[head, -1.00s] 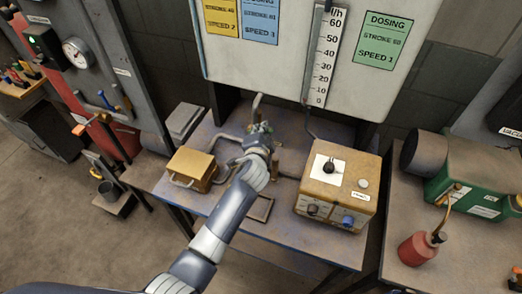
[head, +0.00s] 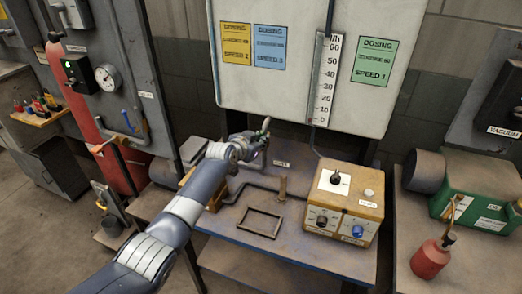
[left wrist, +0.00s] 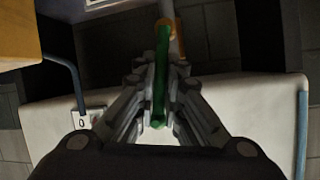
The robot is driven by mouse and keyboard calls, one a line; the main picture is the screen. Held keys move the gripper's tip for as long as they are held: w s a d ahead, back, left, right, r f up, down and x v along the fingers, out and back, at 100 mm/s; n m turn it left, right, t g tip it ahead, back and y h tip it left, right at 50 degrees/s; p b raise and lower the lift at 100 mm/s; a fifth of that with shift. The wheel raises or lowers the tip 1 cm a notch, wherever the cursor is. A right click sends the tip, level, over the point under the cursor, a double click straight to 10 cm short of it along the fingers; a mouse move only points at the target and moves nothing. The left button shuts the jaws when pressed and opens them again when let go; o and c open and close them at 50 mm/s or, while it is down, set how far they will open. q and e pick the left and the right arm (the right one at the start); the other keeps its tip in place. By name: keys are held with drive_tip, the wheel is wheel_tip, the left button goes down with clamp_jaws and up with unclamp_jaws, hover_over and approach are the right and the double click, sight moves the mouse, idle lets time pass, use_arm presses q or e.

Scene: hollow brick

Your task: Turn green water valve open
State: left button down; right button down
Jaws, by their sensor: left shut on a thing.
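The green valve handle (left wrist: 160,75) is a long bar running between my left gripper's fingers in the left wrist view. In the head view its pale green end (head: 266,124) sticks up past the fingers. My left gripper (head: 256,145) is shut on it at the back of the blue-grey table (head: 285,245). In the left wrist view the fingers (left wrist: 158,88) sit on both sides of the bar. A brass-coloured fitting (left wrist: 166,32) is at the bar's far end. The hand hides most of the valve in the head view. My right gripper is not in view.
A yellow control box (head: 343,205) with knobs stands right of my arm. A small frame (head: 262,222) and a short brass post (head: 283,188) are on the table. A white board (head: 300,85) with a scale hangs behind. A red oil can (head: 432,258) stands at the right.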

use_arm(q)
drive_tip(key=shift+w+a+r+n+h+b, duration=0.35)
drive_tip(key=shift+n+h+b, duration=0.2)
drive_tip(key=shift+b, duration=0.7)
drive_tip(key=shift+a, duration=0.1)
drive_tip(key=shift+r+n, duration=0.15)
drive_tip(key=shift+n, duration=0.1)
drive_tip(key=c, duration=1.7)
unclamp_jaws()
drive_tip(key=shift+s+f, duration=0.1)
drive_tip(key=shift+f, duration=0.15)
drive_tip(key=v, duration=1.2)
drive_tip(key=shift+r, duration=0.1)
